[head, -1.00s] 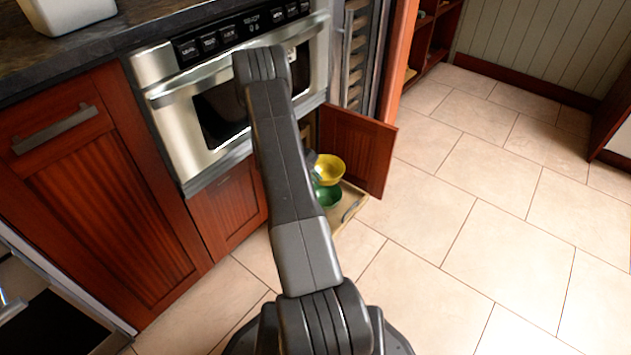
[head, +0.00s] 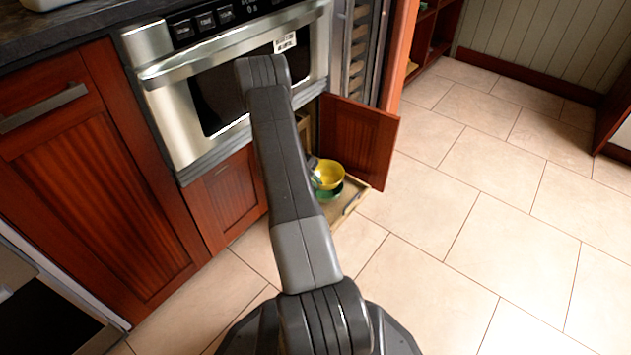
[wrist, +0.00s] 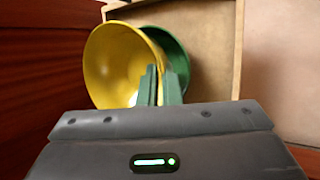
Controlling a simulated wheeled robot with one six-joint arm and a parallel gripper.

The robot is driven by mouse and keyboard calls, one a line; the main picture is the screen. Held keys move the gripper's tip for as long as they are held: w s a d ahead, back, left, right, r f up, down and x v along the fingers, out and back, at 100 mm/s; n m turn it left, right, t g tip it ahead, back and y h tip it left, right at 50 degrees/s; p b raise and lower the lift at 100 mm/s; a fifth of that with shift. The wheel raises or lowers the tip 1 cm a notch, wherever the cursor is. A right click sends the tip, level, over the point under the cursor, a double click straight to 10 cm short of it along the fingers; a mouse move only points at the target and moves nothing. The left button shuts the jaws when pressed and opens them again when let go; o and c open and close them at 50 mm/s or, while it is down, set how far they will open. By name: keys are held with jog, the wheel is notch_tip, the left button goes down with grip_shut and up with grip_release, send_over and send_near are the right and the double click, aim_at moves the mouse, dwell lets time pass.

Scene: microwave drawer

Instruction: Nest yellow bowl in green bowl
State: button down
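The yellow bowl (head: 330,174) is above and partly over the green bowl (head: 332,193) at the pull-out drawer in the head view. In the wrist view the yellow bowl (wrist: 112,65) fills the left, and the green bowl (wrist: 176,56) shows behind its right side. My gripper (wrist: 160,85) has its two fingers close together at the yellow bowl's right wall, with the wall apparently pinched between them. The yellow bowl looks tilted towards the wrist camera. I cannot tell whether its base touches the green bowl. My arm hides part of both bowls in the head view.
The wooden drawer (head: 352,200) is pulled out low beneath the microwave (head: 200,100). An open red-brown cabinet door (head: 357,143) stands right behind it. Red-brown cabinet fronts (head: 110,160) line the left. The tiled floor (head: 480,230) is clear on the right.

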jog(key=shift+f+b, duration=0.35)
jog(key=shift+f, duration=1.45)
jog(key=c, duration=1.3)
grip_release()
jog(key=shift+r+p, duration=1.8)
jog(key=shift+r, duration=2.2)
jog(key=shift+f, duration=0.15)
jog(key=shift+f+b, duration=1.6)
jog(key=shift+f, duration=1.8)
